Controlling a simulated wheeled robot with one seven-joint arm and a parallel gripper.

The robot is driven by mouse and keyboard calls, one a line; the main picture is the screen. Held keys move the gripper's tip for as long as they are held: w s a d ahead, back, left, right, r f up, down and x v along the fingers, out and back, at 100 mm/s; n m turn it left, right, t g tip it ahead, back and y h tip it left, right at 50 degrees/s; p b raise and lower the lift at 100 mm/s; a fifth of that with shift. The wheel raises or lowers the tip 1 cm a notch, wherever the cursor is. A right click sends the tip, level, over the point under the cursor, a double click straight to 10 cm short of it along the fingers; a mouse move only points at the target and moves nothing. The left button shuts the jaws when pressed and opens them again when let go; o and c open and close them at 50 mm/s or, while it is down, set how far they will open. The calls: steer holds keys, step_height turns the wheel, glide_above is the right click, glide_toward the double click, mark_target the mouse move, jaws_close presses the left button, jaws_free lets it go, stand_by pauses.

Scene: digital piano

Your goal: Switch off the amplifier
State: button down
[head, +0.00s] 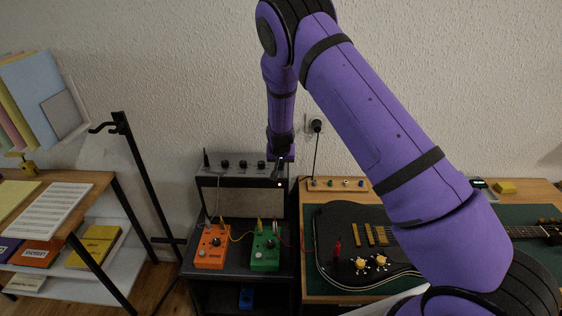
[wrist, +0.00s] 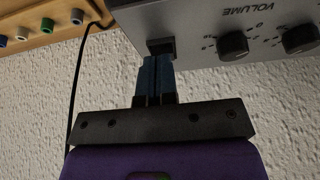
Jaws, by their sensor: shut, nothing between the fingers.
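The amplifier (head: 212,169) is a grey box with a row of black knobs on its top panel, standing on a dark shelf. My gripper (head: 279,182) is over the right end of that panel. In the wrist view the amplifier panel (wrist: 205,22) appears upside down, with the word VOLUME and black dials. A small black switch (wrist: 160,46) sits near its edge. My gripper's blue fingers (wrist: 159,62) are shut and empty, with their tips right at the switch. They partly cover it, so I cannot tell whether they press it or which way it is set.
An orange pedal (head: 212,247) and a green pedal (head: 265,250) with cables stand before the amplifier. A black guitar (head: 335,225) lies on the bench at right. A wooden strip with coloured jacks (head: 337,184) and a wall plug (head: 316,124) are close right. A black stand (head: 145,185) is left.

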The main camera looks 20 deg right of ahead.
steer(key=shift+s+a+f+t, duration=0.15)
steer(key=shift+s+f+t, duration=0.25)
steer(key=shift+t, duration=0.3)
steer(key=shift+w, duration=0.3)
steer(key=shift+w+d+r, duration=0.3)
steer(key=shift+w+r, duration=0.05)
steer(key=shift+w, duration=0.25)
steer(key=shift+r, duration=0.1)
steer(key=shift+r, duration=0.25)
steer(key=r, duration=0.4)
steer(key=shift+s+a, duration=0.15)
steer(key=shift+s, duration=0.05)
steer(key=s+a+r, duration=0.2)
steer(key=s+r, duration=0.4)
steer(key=shift+s+r, duration=0.15)
steer(key=shift+s, duration=0.1)
